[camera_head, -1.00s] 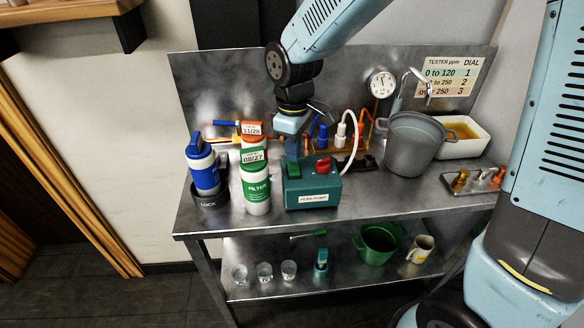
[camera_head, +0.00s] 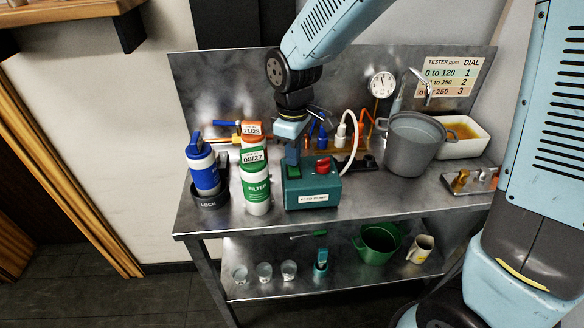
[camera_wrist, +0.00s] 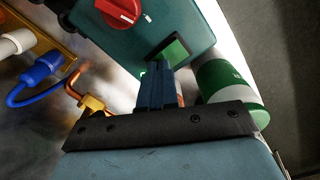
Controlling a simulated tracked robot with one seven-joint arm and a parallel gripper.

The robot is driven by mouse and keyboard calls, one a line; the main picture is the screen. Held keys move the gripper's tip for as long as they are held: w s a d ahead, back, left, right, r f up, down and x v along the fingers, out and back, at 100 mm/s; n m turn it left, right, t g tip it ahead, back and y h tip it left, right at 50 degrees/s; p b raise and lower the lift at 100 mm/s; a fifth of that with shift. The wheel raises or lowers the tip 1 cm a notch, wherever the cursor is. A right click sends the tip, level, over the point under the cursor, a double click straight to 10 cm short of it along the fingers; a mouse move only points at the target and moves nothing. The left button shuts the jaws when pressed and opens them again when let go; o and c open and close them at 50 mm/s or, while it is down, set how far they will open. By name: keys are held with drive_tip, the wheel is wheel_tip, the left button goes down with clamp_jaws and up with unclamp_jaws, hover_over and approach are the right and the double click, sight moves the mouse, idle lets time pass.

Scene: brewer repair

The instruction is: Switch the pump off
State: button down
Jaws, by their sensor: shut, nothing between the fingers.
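The pump (camera_head: 313,195) is a teal box with a white label on its front, standing on the steel bench. On top it has a green switch (camera_head: 294,173) at the left and a red knob (camera_head: 323,167) at the right. My gripper (camera_head: 291,161) is shut and empty, pointing down at the switch's back edge. In the wrist view, the shut fingers (camera_wrist: 158,75) reach the near end of the green switch (camera_wrist: 176,50) and hide part of it. I cannot tell whether they touch it. The red knob (camera_wrist: 119,10) is clear of them.
A green-white filter (camera_head: 256,187) stands close left of the pump, with a blue canister (camera_head: 204,174) beyond it. A white hose (camera_head: 349,143) curves behind the pump. A grey pot (camera_head: 414,147) stands to the right. The bench front is clear.

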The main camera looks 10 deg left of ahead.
drive_tip(key=shift+f, duration=0.2)
drive_tip(key=shift+r, duration=3.5)
